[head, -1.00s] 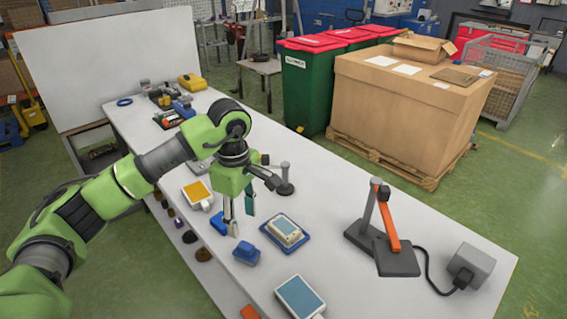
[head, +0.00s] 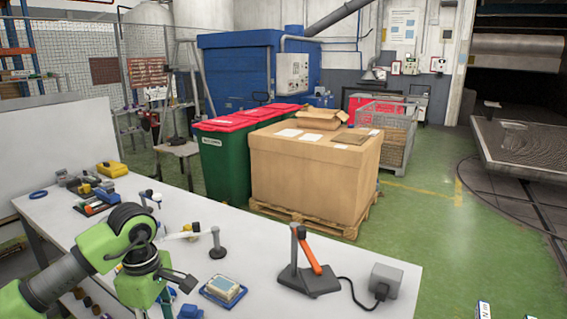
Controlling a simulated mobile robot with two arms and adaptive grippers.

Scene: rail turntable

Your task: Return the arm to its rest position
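My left arm comes in from the lower left, over the left part of the white workbench (head: 240,256). It is bent, with its green wrist and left gripper (head: 158,300) pointing down near the bench. The fingers are small and cut by the bottom edge, so whether they are open or shut is unclear. I see nothing clearly held. My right gripper is not in view.
A device on a blue tray (head: 223,290) and a grey post (head: 217,243) stand close right of the gripper. An orange-handled lever (head: 308,252) and a grey box (head: 385,281) with a cable are farther right. A large cardboard box (head: 312,180) stands beyond.

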